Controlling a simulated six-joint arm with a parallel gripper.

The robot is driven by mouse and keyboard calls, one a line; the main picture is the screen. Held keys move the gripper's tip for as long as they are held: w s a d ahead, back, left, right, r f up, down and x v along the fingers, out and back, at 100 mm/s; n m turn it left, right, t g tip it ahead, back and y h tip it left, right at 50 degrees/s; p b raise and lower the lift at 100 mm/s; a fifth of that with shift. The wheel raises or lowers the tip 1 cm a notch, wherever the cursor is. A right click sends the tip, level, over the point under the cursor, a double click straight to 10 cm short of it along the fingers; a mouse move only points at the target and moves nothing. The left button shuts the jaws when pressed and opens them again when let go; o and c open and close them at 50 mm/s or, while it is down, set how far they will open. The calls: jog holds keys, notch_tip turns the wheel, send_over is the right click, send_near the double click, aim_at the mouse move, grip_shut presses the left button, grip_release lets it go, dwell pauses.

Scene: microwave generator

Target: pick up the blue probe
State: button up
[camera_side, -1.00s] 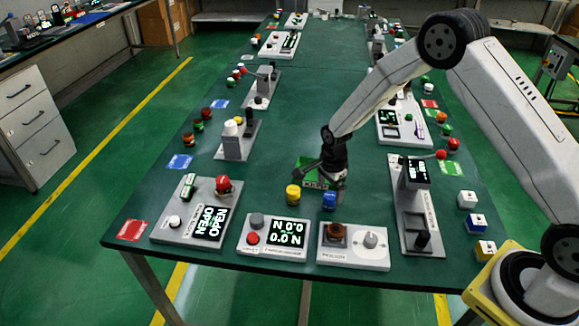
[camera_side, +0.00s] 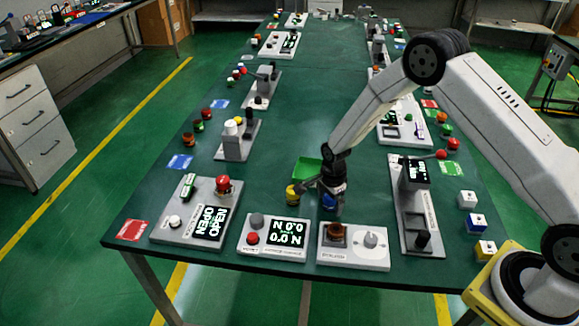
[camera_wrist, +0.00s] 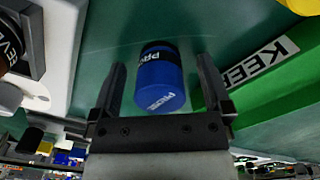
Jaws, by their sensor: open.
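The blue probe (camera_wrist: 161,82) is a short blue cylinder with a black band and white lettering. In the wrist view it stands between the two fingers of my gripper (camera_wrist: 163,85), with a gap showing on both sides. In the side view my gripper (camera_side: 326,198) is low over the table, and the probe (camera_side: 329,201) shows only partly beneath it. My gripper is open and holds nothing. A yellow cylinder (camera_side: 292,195) stands just left of my gripper.
A green tray (camera_side: 307,170) lies behind my gripper; its "KEEP" label (camera_wrist: 255,65) shows in the wrist view. A device with a display (camera_side: 273,232) and a device with a knob (camera_side: 353,246) stand in front. A tall grey device (camera_side: 413,215) stands to the right.

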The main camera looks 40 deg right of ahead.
grip_shut()
jog(key=shift+r, duration=0.2)
dwell(0.3)
jog(key=shift+r, duration=0.9)
jog(key=s+r, duration=1)
jog(key=s, duration=0.4)
jog(key=shift+a+r, duration=0.15)
jog(key=shift+r, duration=0.25)
